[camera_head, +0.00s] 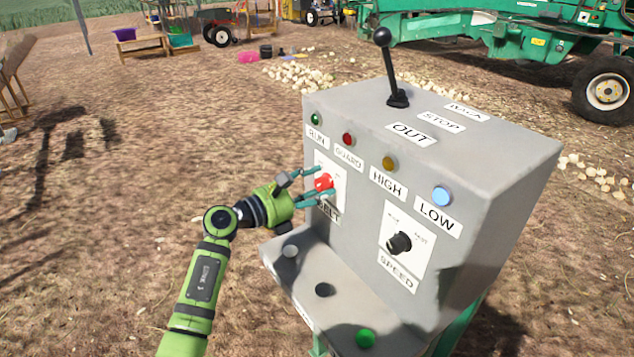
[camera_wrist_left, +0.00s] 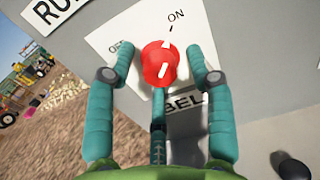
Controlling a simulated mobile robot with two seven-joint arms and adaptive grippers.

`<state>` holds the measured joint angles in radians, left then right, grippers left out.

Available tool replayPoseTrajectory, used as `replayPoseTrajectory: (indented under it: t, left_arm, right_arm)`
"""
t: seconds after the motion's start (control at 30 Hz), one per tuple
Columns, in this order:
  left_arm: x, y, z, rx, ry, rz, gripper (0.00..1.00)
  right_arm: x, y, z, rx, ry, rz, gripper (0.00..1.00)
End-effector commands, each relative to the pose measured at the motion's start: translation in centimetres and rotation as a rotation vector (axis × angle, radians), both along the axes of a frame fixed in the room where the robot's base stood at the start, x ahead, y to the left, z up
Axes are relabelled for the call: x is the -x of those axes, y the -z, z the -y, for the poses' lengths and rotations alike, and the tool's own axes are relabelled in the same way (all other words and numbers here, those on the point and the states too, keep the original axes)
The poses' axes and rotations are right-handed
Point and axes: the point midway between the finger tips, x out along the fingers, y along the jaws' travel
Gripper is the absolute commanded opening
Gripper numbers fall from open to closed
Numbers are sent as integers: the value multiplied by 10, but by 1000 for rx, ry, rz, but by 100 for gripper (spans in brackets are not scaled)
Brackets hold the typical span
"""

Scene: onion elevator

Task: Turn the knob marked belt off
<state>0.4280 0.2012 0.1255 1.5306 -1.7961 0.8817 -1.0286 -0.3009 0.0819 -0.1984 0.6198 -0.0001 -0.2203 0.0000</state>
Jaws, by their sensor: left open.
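The belt knob (camera_head: 324,181) is red and sits on a white plate on the front of the grey control box, above the label BELT. In the left wrist view the red knob (camera_wrist_left: 158,62) has a white line that points toward ON. The word OFF, partly covered by a finger, is to its left. My left gripper (camera_head: 320,182) is open, with its teal fingers on both sides of the knob. I cannot tell whether the fingers touch it. My right gripper is not in view.
The grey control box (camera_head: 430,150) also has a black SPEED knob (camera_head: 399,243), a black lever (camera_head: 391,70) on top and several lamps. A lower shelf (camera_head: 300,275) with a green button (camera_head: 365,337) juts out below. Open ground lies to the left.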

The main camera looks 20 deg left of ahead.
Motion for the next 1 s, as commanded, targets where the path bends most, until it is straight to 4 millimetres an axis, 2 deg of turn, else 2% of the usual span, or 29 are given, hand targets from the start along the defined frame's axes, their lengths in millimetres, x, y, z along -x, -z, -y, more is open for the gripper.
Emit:
replayPoseTrajectory:
  t: [0.3, 0.33, 0.37, 0.4, 0.47, 0.77, 1.0]
  left_arm:
    - [-4, 1, 3, -1, 0, 1, 54]
    - [-4, 1, 3, -1, 0, 1, 50]
    - [-4, 1, 3, 0, 0, 0, 38]
    - [-4, 1, 3, 0, 0, 0, 22]
    - [-4, 1, 3, 0, 0, 0, 0]
    - [-4, 0, 3, 7, 0, -7, 0]
    - [-3, -1, 3, 74, 1, -60, 0]
  right_arm:
    - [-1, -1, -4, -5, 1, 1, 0]
    - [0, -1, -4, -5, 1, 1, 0]
    - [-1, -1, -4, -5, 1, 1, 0]
    - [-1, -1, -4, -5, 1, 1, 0]
    - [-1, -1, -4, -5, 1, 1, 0]
    - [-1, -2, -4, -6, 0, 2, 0]
    - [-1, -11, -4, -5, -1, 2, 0]
